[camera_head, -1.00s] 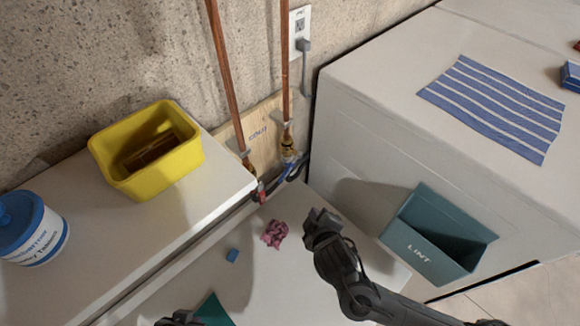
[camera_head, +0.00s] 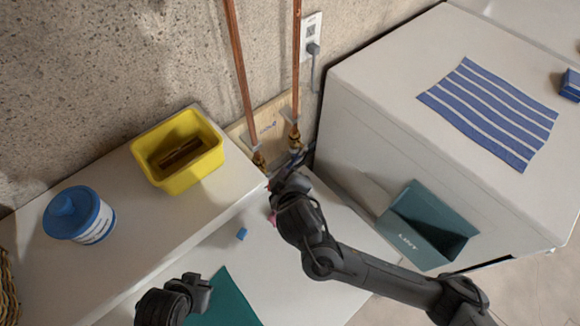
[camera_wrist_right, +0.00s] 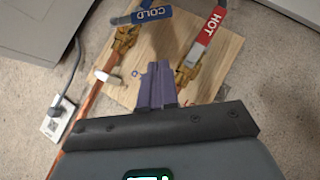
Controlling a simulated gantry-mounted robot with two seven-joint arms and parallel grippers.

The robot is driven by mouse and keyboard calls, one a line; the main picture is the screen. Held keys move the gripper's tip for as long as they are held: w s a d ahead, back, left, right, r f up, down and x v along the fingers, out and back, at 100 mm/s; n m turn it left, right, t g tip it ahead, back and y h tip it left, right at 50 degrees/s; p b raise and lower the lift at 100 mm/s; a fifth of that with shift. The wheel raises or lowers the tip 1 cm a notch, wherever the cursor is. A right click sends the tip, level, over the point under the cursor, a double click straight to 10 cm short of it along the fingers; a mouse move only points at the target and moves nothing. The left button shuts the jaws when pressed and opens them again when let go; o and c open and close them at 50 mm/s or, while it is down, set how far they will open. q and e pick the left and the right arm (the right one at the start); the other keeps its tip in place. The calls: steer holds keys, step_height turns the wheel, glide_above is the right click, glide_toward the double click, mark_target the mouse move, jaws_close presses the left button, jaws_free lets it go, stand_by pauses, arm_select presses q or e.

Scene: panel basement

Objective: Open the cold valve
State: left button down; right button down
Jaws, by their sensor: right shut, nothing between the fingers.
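The cold valve is a brass valve (camera_wrist_right: 122,42) with a blue lever (camera_wrist_right: 141,16) marked COLD, near the top of the right wrist view. The lever lies crosswise to its copper pipe. In the head view the brass body (camera_head: 295,139) shows at the foot of the right pipe; my right arm partly hides the lever. My right gripper (camera_wrist_right: 157,72) is shut and empty, in front of the wooden board, between the two valves and apart from the blue lever in the picture. My left gripper (camera_head: 204,292) is low in the head view, away from the valves; its jaw state is unclear.
The hot valve's red lever (camera_wrist_right: 210,25) is close beside the cold one. A wall outlet (camera_head: 311,38) with a plug is right of the pipes. A yellow bin (camera_head: 202,168) stands on the left white top. A teal LINT bin (camera_head: 408,240) is on the right appliance's side.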

mark_target(288, 168)
steer(key=w+f, duration=0.1)
steer(key=w+f+p, duration=0.1)
steer(key=w+f, duration=0.3)
steer(key=shift+w+d+f+p, duration=0.15)
steer(key=shift+w+d+p, duration=0.05)
steer(key=shift+d+p, duration=0.15)
steer(key=shift+w+d+f, duration=0.2)
steer(key=shift+f, duration=0.25)
